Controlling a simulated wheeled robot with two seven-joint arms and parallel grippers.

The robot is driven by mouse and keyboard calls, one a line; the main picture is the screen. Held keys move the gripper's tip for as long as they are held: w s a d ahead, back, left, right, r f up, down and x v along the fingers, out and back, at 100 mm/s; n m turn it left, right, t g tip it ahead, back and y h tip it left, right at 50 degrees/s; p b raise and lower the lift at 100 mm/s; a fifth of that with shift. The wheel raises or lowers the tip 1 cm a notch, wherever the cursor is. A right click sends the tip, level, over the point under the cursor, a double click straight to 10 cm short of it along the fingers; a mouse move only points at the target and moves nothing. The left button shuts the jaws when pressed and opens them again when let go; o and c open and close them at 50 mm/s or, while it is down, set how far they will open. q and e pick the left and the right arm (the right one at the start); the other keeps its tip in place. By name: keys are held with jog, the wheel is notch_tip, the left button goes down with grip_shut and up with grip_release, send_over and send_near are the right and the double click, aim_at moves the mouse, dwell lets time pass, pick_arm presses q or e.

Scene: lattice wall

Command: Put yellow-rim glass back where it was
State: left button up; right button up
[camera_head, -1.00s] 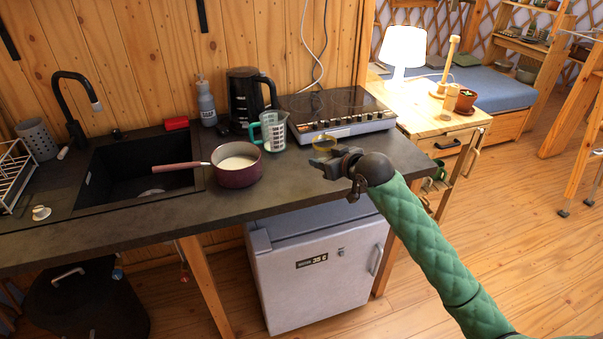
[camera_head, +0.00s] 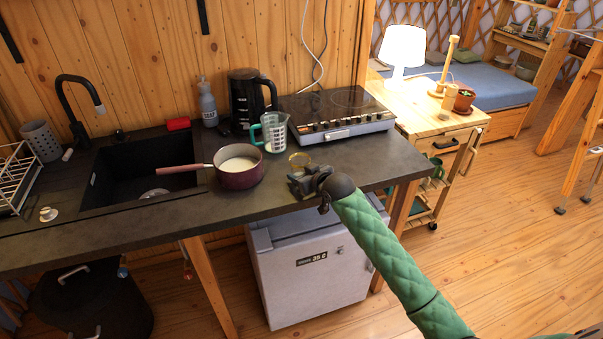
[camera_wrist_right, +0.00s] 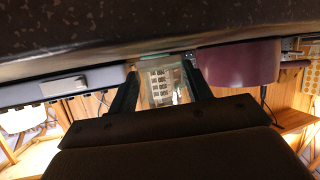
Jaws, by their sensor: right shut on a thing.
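The yellow-rim glass (camera_head: 299,160) is small and clear, and its yellowish rim shows at the front part of the counter. My right gripper (camera_head: 305,181) is shut on the glass, coming from the right over the counter's front edge. In the right wrist view, the glass (camera_wrist_right: 160,84) sits between the two dark fingers (camera_wrist_right: 163,92), with printed markings visible through it. The gripper hides the lower part of the glass, so I cannot tell whether it touches the counter. My left gripper is not in view.
The dark counter (camera_head: 350,165) holds a purple pot (camera_head: 238,176) with white liquid left of the glass. A measuring jug (camera_head: 275,136) stands behind it, and a cooktop (camera_head: 335,110) behind right. A sink (camera_head: 125,170) is at the left. A white fridge (camera_head: 310,270) stands below.

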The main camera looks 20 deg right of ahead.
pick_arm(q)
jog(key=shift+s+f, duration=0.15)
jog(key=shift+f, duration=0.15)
pick_arm(e)
jog(key=shift+f, duration=0.25)
jog(key=o, duration=1)
jog(key=shift+f, duration=0.1)
jog(key=shift+o, duration=0.2)
